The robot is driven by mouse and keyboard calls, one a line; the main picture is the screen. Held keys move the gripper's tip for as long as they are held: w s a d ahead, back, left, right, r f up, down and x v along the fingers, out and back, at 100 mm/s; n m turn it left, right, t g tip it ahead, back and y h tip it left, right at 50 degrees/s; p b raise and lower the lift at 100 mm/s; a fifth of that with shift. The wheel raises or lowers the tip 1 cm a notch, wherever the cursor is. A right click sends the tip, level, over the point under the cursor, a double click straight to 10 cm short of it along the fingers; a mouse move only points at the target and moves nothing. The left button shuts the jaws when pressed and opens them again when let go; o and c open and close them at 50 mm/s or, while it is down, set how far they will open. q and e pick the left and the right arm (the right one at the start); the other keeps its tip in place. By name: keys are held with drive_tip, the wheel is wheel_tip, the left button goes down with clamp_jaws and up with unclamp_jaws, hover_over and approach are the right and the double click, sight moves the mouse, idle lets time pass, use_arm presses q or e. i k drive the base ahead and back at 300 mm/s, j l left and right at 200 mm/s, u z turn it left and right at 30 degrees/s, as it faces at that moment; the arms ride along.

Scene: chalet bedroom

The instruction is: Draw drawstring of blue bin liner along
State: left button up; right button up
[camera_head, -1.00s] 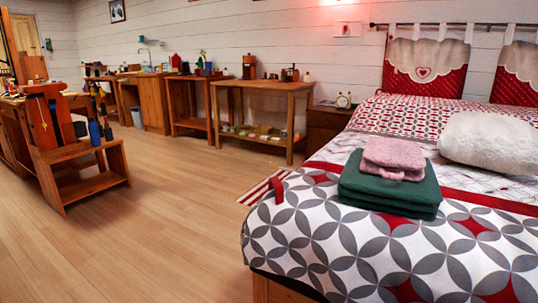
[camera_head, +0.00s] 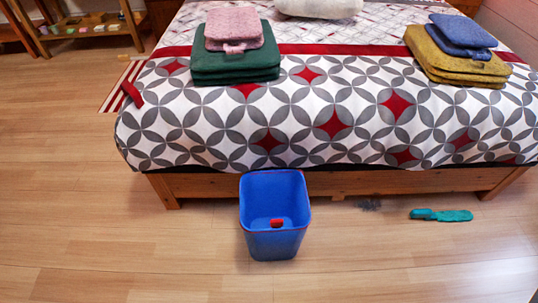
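A blue bin (camera_head: 273,246) stands upright on the wooden floor at the foot of the bed, in the lower middle of the head view. A thin red line, perhaps the drawstring, runs around its rim (camera_head: 275,231). A small red thing (camera_head: 277,223) shows inside the bin near its front wall; I cannot tell what it is. I cannot tell a liner apart from the blue bin. Neither of my grippers is in view.
The bed (camera_head: 330,184) stands right behind the bin. Green towels (camera_head: 236,72) and yellow towels (camera_head: 458,68) lie on it. A teal brush-like thing (camera_head: 441,215) lies on the floor at right, near a grey clump (camera_head: 370,205). Floor left of the bin is clear.

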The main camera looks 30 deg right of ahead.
sight(273, 223)
drive_tip(key=z, duration=1)
